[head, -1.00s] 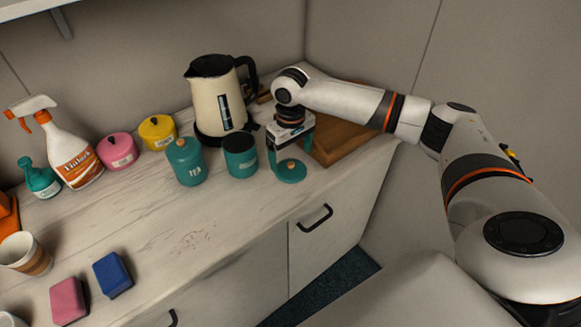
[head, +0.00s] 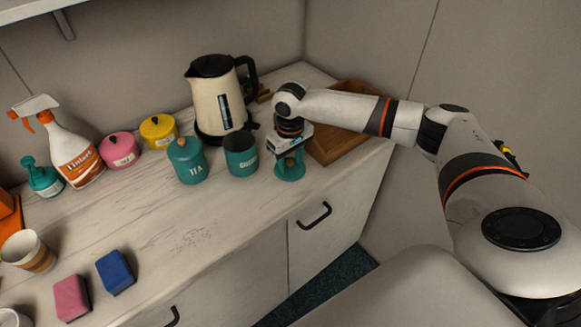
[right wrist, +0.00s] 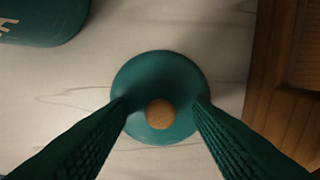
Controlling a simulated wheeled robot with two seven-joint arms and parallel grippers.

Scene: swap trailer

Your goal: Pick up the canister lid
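The canister lid (head: 289,174) is a round teal disc with a small tan knob, lying on the counter. It also shows in the right wrist view (right wrist: 160,75), with its knob (right wrist: 160,114) facing up. My right gripper (head: 290,160) is low over the lid in the head view. In the right wrist view its two dark green fingers (right wrist: 161,103) stand apart on either side of the knob, with a gap to it. An open teal canister (head: 240,160) stands left of the lid. My left gripper is not in view.
A lidded teal TEA canister (head: 187,165) and a cream kettle (head: 217,100) stand nearby. A wooden tray (head: 338,143) lies just right of the lid. Pink (head: 118,152) and yellow (head: 158,132) pots stand farther left. The front middle of the counter is clear.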

